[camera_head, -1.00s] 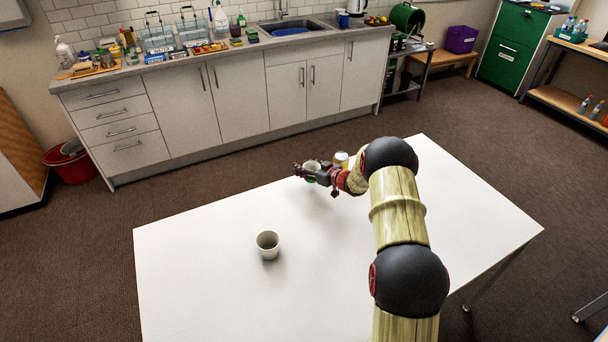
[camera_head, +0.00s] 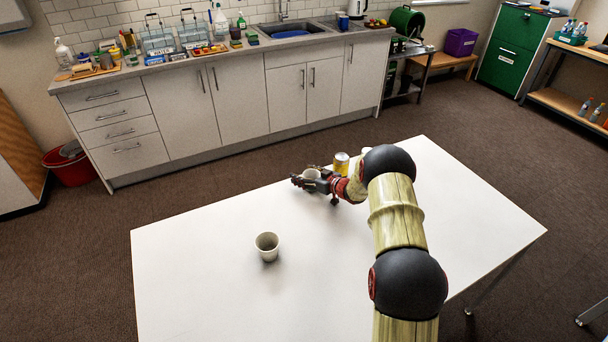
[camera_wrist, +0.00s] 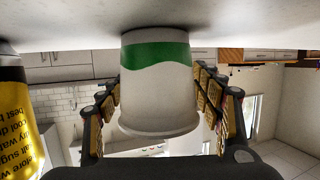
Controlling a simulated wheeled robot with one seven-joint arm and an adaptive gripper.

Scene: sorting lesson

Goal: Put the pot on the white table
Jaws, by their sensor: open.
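A white pot-like cup with a green band (camera_wrist: 158,85) stands between the fingers of my gripper (camera_wrist: 160,115) in the wrist view, which looks upside down. Its narrow base appears to meet the white table (camera_head: 200,290), and its wide rim faces away from it. In the head view the same cup (camera_head: 314,174) is partly hidden by my gripper (camera_head: 309,182) near the table's far edge. My gripper is open around it.
A yellow can (camera_head: 341,162) stands just behind my gripper; it also shows at the left of the wrist view (camera_wrist: 16,115). A small white thing (camera_head: 366,149) is mostly hidden behind my arm. The table's left front and right parts are clear. A kitchen counter (camera_head: 230,67) lies beyond.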

